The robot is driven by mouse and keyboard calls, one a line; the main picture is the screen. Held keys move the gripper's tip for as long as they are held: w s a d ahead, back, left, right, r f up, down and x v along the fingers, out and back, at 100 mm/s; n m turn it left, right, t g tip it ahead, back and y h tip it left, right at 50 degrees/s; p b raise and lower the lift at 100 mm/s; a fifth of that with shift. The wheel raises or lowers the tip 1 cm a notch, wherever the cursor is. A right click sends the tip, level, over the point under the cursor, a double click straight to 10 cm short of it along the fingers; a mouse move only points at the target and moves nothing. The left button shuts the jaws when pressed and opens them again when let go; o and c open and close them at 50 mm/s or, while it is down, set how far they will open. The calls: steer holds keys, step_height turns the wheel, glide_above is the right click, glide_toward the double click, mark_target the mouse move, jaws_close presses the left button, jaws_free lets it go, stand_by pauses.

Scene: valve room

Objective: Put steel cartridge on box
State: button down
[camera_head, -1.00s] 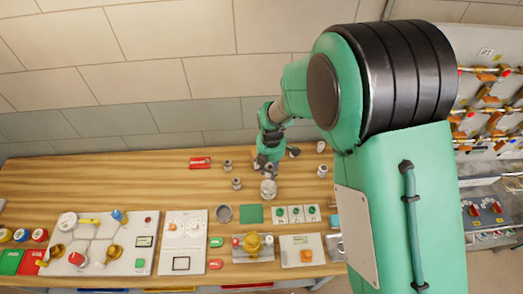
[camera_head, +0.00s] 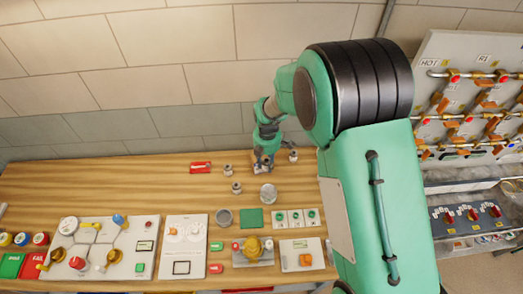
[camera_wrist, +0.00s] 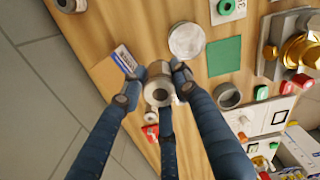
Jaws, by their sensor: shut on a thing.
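My gripper (camera_head: 263,163) is low over the back of the wooden bench. In the wrist view its blue fingers (camera_wrist: 157,84) close around a grey steel cartridge (camera_wrist: 158,92) with a round hole in its end. A pale box with a blue label (camera_wrist: 119,62) lies just beside or under the held cartridge; whether they touch I cannot tell. In the head view the box is mostly hidden by the gripper. Other small steel pieces stand near: one to the left (camera_head: 228,170), one nearer (camera_head: 236,188), one to the right (camera_head: 293,156).
A wide silver cylinder (camera_head: 268,193) stands close in front of my gripper. A grey cup (camera_head: 222,216), a green square (camera_head: 252,218) and control panels (camera_head: 184,245) fill the front. A red block (camera_head: 200,168) lies at the back left. A wall (camera_head: 130,90) rises behind the bench.

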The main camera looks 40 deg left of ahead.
steer(key=w+a, duration=0.2)
steer(key=w+a+p, duration=0.1)
steer(key=w+a, duration=0.1)
steer(key=a, duration=0.1)
steer(key=w+a, duration=0.2)
steer(key=a, duration=0.1)
steer(key=shift+w+a+f+p, duration=0.1)
steer(key=shift+f+p, duration=0.25)
steer(key=shift+f, duration=0.05)
steer(key=shift+f, duration=0.1)
steer(key=shift+f+p, duration=0.55)
steer(key=shift+f, duration=1.15)
steer(key=shift+f, duration=0.15)
steer(key=c, duration=1.3)
jaws_free()
